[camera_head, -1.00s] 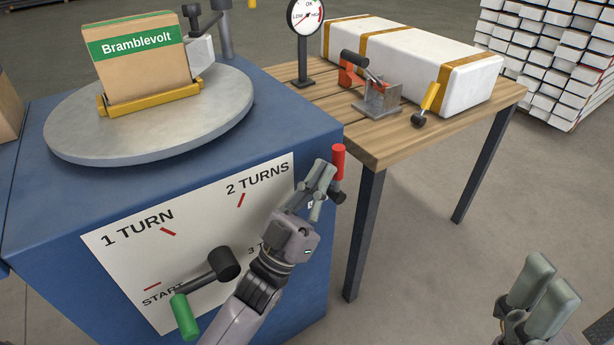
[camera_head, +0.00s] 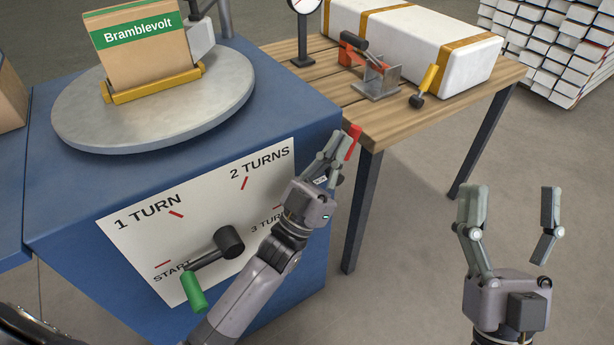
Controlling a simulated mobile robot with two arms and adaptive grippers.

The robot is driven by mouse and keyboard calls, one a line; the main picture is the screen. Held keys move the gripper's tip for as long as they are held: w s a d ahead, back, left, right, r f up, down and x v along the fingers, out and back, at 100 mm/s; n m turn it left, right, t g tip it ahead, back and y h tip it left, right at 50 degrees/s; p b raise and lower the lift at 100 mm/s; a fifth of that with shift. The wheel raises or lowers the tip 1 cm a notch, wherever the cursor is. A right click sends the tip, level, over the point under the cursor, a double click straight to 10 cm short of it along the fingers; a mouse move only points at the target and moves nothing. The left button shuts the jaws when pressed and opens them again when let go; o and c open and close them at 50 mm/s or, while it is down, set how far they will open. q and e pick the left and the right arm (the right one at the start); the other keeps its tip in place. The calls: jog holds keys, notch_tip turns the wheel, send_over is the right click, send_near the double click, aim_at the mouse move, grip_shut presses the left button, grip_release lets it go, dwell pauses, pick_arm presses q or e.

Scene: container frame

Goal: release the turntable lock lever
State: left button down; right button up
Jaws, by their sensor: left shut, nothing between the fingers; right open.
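The red-handled lever (camera_head: 354,141) is at the right edge of the blue turntable cabinet (camera_head: 60,205). Its red grip leans to the right, and its lower part is mostly hidden behind my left gripper (camera_head: 336,150). That gripper is shut and empty, with its fingers right beside the red grip; I cannot tell whether they touch it. The round grey turntable (camera_head: 215,105) on top of the cabinet carries a box labelled Bramblevolt (camera_head: 145,55) in a yellow holder. My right gripper (camera_head: 512,190) is open and empty, in front of the wooden table.
A crank with a green handle (camera_head: 193,291) sticks out from the turn-marked panel, close to my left arm. The wooden table (camera_head: 400,122) holds a white strapped case (camera_head: 420,45), a red-handled clamp (camera_head: 365,62), a yellow-handled tool (camera_head: 427,82) and a gauge.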

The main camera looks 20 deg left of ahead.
pick_arm(q)
jog(key=shift+f, duration=0.1)
dwell(0.3)
jog(key=v, duration=1.2)
